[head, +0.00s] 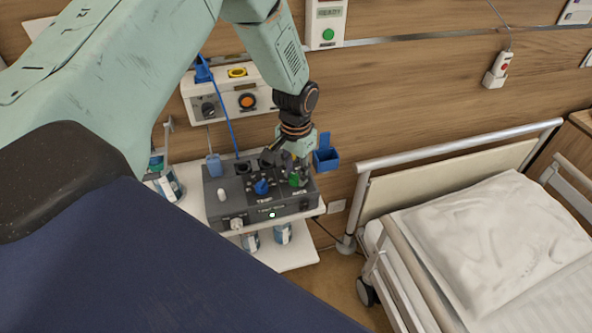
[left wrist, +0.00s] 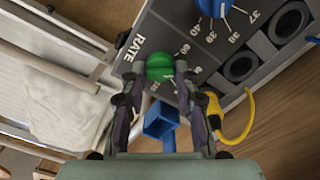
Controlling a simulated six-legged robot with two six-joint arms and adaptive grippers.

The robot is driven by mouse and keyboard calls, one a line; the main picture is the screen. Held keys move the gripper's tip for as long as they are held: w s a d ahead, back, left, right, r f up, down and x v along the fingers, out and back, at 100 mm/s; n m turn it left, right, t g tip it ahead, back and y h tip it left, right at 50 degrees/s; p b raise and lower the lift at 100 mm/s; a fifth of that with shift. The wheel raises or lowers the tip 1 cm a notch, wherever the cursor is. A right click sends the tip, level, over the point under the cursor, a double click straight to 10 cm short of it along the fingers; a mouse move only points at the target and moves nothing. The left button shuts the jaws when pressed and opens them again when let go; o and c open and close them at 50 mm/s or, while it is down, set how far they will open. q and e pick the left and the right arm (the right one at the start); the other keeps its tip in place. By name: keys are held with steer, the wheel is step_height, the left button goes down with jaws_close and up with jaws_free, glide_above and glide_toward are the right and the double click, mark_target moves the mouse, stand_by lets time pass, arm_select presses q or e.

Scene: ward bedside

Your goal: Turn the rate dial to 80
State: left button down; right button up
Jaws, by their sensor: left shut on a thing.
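The rate dial is a green knob (left wrist: 159,67) beside the word RATE on the dark grey device; it also shows in the head view (head: 294,181). My left gripper (head: 293,163) comes down onto it from above. In the left wrist view the two fingers of my left gripper (left wrist: 156,78) are shut on the green knob, one on each side. The fingers hide part of the scale, and I cannot read the dial's setting. The grey device (head: 225,202) stands on a white shelf (head: 292,257). My right gripper is not in view.
A blue TEMP dial (head: 262,187) sits left of the green knob on the same panel. A blue open box (head: 327,159) is on the wall just right of the device. A bed rail (head: 455,147) stands further right. A blue cable (head: 229,118) hangs behind the device.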

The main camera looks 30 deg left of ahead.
mark_target(295, 175)
arm_select(q)
steer(key=shift+m, duration=1.1)
steer(key=c, duration=1.4)
jaws_free()
steer(key=o, duration=0.4)
steer(key=shift+s+r, duration=0.1)
steer(key=shift+w+r, duration=0.2)
steer(key=shift+r, duration=0.25)
step_height(295, 175, up, 11)
steer(key=shift+s, duration=0.15)
